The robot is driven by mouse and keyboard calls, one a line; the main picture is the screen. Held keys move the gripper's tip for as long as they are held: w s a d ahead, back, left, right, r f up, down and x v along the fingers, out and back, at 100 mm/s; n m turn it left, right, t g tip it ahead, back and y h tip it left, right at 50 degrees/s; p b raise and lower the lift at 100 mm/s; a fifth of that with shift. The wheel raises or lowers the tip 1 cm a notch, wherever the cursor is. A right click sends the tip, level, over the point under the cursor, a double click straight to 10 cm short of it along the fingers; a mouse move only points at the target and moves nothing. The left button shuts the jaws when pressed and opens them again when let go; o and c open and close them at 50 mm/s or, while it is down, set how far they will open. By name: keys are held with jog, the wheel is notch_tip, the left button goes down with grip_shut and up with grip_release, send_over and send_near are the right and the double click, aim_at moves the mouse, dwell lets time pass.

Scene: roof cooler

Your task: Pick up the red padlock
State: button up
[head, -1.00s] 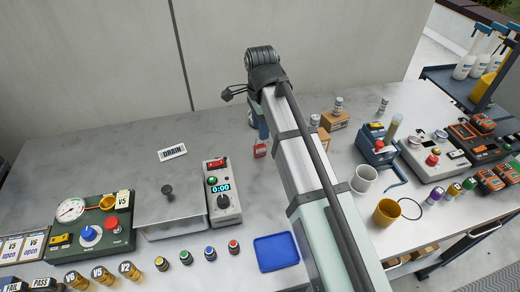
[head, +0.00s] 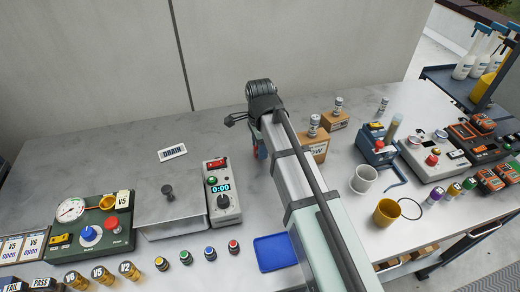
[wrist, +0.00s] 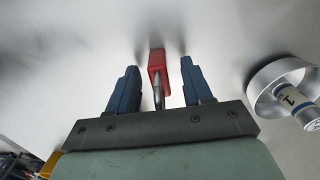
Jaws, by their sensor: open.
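The red padlock (wrist: 157,62) shows in the wrist view, its red body at the far end and its metal shackle toward my gripper. My gripper (wrist: 158,70) is open, with one blue finger on each side of the padlock and visible gaps between. The fingers look apart from the padlock, and the jaws are not closed on it. In the head view my arm hides most or all of the padlock, and only a little of the blue fingers shows beside the arm.
A labelled white cylinder (wrist: 300,108) stands right of my gripper in the wrist view. In the head view, cardboard boxes (head: 314,147) are right of my arm, a grey timer box (head: 222,200) is left, and a blue tray (head: 276,252) lies in front.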

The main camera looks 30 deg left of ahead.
jog(key=shift+f, duration=0.3)
jog(key=shift+c, duration=0.5)
grip_shut()
jog(key=shift+r, duration=0.1)
